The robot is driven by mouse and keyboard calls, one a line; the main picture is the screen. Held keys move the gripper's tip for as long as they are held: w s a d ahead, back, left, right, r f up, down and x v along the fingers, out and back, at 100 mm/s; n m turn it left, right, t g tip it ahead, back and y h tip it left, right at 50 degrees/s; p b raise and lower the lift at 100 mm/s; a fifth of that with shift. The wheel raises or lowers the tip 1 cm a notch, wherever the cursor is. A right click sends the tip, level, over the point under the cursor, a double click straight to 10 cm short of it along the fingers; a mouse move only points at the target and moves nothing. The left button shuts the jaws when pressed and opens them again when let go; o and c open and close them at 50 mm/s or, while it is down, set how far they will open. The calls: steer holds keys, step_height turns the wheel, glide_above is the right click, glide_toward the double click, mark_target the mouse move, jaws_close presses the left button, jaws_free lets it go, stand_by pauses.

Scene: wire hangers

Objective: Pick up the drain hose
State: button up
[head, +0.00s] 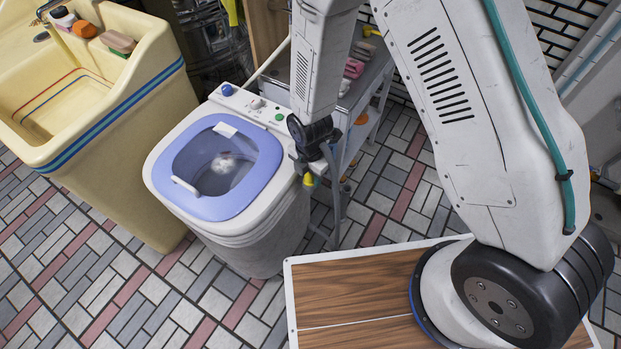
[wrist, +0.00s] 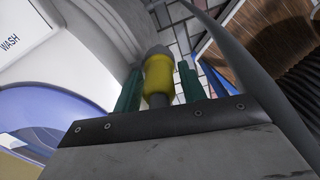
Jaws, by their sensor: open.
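The drain hose has a yellow end piece (wrist: 158,74) with a grey tip. In the wrist view it lies between the two green fingers of my gripper (wrist: 161,84), with a narrow gap to each finger. My gripper is open around it and not closed on it. In the head view the yellow end (head: 308,180) shows just below my gripper (head: 306,163), at the right side of the washing machine. A grey hose length hangs there (head: 334,185); its path behind my arm is partly hidden.
The white washing machine (head: 257,215) with a blue-rimmed lid (head: 185,205) stands left of my gripper. A yellow sink (head: 110,150) is further left. A grey shelf cart (head: 375,75) stands close behind. Tiled floor (head: 130,290) is clear in front.

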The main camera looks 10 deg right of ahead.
steer(key=c, duration=0.7)
steer(key=shift+r, duration=0.1)
steer(key=shift+c, duration=0.2)
